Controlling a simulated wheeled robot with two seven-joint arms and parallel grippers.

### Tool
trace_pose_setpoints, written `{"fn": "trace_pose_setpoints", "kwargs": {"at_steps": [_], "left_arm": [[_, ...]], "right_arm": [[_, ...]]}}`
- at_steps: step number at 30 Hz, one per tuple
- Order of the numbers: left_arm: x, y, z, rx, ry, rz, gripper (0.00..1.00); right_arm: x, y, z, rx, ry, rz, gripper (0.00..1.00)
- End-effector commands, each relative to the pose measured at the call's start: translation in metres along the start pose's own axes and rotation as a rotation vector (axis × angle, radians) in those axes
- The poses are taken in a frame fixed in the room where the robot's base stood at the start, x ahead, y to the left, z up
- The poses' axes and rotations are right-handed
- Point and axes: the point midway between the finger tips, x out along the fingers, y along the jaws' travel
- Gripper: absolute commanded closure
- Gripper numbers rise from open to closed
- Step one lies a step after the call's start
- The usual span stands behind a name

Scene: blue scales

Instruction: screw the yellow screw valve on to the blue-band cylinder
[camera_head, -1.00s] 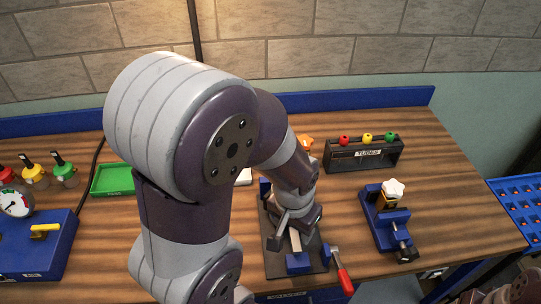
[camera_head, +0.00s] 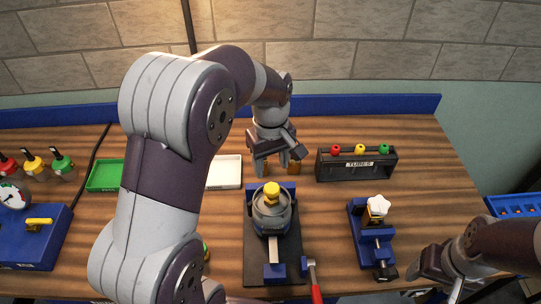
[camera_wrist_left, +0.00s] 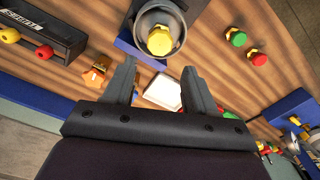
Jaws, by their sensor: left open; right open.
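A grey cylinder (camera_head: 266,221) stands upright in the blue vise (camera_head: 274,271) at the middle of the bench. The yellow screw valve (camera_head: 271,190) sits on its top; it also shows in the left wrist view (camera_wrist_left: 160,40). I cannot make out a blue band on the cylinder or how far the valve is threaded. My left gripper (camera_head: 274,170) is open and empty, behind the cylinder and apart from the valve. In the left wrist view its spread fingers (camera_wrist_left: 160,72) have nothing between them. My right gripper (camera_head: 418,272) is open at the lower right, away from the cylinder.
A black tubes rack (camera_head: 357,165) stands at the back right. A second blue vise (camera_head: 372,235) with a white knob is to the right. White (camera_head: 225,172) and green trays (camera_head: 103,176) lie left. Red (camera_wrist_left: 258,59) and green valves (camera_wrist_left: 236,38) lie loose in the left wrist view.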

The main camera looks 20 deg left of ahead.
Motion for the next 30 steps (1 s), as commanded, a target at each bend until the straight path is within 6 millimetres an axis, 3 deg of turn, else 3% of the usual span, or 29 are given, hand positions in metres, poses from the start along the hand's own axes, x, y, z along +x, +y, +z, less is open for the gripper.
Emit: {"fn": "trace_pose_setpoints", "kwargs": {"at_steps": [5,18,24,30], "left_arm": [[0.009,0.001,-0.002,-0.06,-0.009,-0.01,0.44],[0.106,0.001,-0.001,-0.057,-0.008,-0.009,0.44],[0.122,0.001,-0.002,-0.056,-0.005,-0.006,0.44],[0.124,0.001,-0.002,-0.056,-0.004,-0.005,0.44]], "right_arm": [[-0.006,0.0,-0.001,0.0,0.0,0.0,0.3],[-0.03,0.0,-0.004,0.0,0.0,0.0,0.3],[-0.032,0.0,-0.004,0.0,0.0,0.0,0.3],[-0.032,0.0,-0.004,0.0,0.0,0.0,0.3]]}}
